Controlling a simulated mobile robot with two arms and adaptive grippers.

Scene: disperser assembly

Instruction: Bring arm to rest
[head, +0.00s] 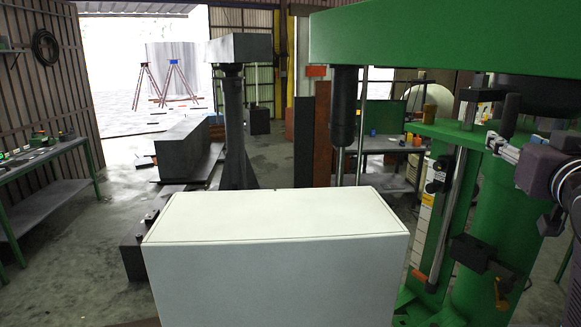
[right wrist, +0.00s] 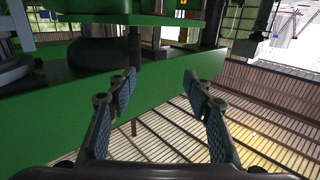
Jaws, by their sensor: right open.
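My right arm comes in from the right edge of the head view. My right gripper (head: 492,143) is in front of the green machine's column (head: 492,205), below its big green upper beam (head: 440,40). In the right wrist view the two blue-padded fingers of this gripper (right wrist: 160,82) are spread apart with nothing between them. Behind them runs a green beam of the machine (right wrist: 70,115); I cannot tell whether a finger touches it. My left gripper and arm are not in the head view.
A large white box (head: 285,215) stands close in front. A dark grey press or stand (head: 235,120) is behind it. A green workbench (head: 45,160) stands at the left wall. The floor at left (head: 75,270) is clear.

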